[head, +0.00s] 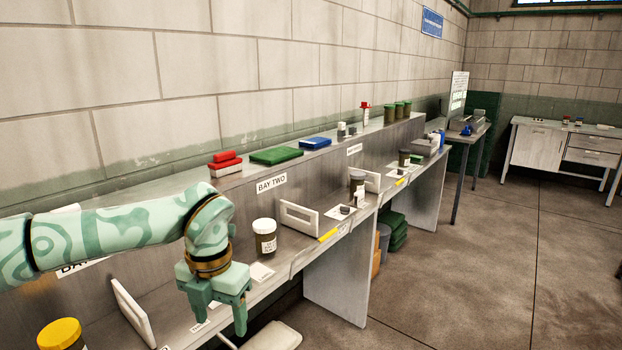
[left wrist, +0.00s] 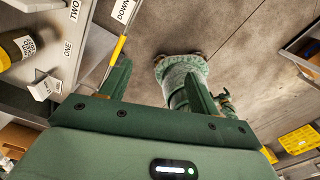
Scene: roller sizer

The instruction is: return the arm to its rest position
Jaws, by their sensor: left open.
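My left arm comes in from the left in the head view, bent down at the wrist. My left gripper (head: 218,312) points downward over the front part of the bench (head: 262,292), with its two fingers apart and nothing between them. In the left wrist view the open fingers (left wrist: 156,82) frame bare floor and part of my own base. A dark jar with a white lid (head: 265,238) stands on the bench to the right of the gripper, apart from it. My right gripper does not show.
A yellow-lidded jar (head: 62,335) is at the lower left. White upright dividers (head: 299,219) split the bench into bays. The raised back shelf holds red boxes (head: 225,164), a green tray (head: 276,156) and a blue tray (head: 315,143). The floor (head: 460,270) at the right is clear.

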